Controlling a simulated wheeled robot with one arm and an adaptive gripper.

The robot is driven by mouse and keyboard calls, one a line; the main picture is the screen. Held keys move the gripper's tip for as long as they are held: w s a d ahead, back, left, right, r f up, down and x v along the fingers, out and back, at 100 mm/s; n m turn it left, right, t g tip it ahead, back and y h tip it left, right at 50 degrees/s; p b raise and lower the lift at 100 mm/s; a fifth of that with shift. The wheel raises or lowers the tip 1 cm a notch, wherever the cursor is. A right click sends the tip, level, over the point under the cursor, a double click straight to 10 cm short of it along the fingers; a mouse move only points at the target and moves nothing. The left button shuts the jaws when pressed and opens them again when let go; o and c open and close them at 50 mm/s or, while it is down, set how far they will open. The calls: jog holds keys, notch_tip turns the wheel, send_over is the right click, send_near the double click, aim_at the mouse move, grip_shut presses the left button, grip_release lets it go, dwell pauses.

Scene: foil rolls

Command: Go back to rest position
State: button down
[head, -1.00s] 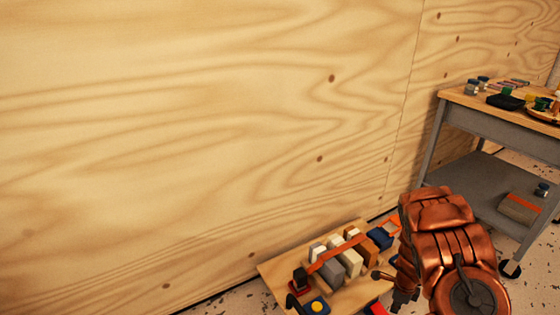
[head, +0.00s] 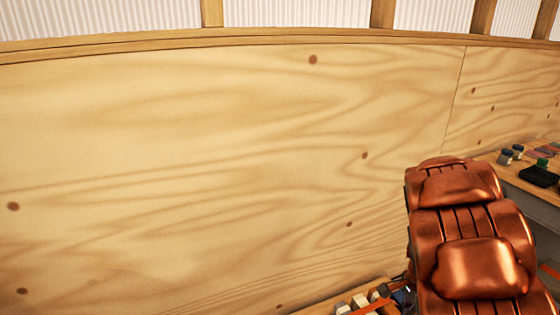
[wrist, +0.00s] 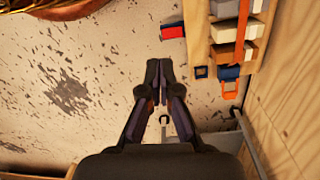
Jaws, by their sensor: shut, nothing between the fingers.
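My gripper (wrist: 159,72) shows in the wrist view with its two dark fingers together and nothing between them. It points down above the speckled floor (wrist: 90,75), left of a wooden board with foil rolls or blocks. In the head view my copper-coloured arm fills the lower right and the gripper itself is out of sight.
The wooden board (wrist: 201,50) carries several white, grey and brown blocks (wrist: 227,52) under an orange strap. A red and blue item (wrist: 173,31) lies beside it. A plywood wall (head: 220,170) stands close. A workbench (head: 530,182) with small jars is at right.

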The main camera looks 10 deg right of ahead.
jog(key=s+a+r+n+p, duration=0.2)
jog(key=a+r+p, duration=0.15)
jog(key=r, duration=0.45)
jog(key=s+a+r+n+p, duration=0.2)
jog(key=a+r+p, duration=0.15)
jog(key=r, duration=0.35)
jog(key=s+a+r+n+p, duration=0.4)
jog(key=s+r+p, duration=0.1)
jog(key=r, duration=0.3)
jog(key=s+a+r+n+p, duration=0.4)
jog(key=s+r+p, duration=0.2)
jog(key=s+r, duration=0.1)
jog(key=s+a+r+n+g+p, duration=0.1)
jog(key=s+a+r+n+p, duration=0.3)
jog(key=s+r, duration=0.3)
notch_tip(320, 180, up, 3)
jog(key=shift+r+n+p, duration=0.1)
jog(key=shift+n+p, duration=0.3)
jog(key=shift+p, duration=0.25)
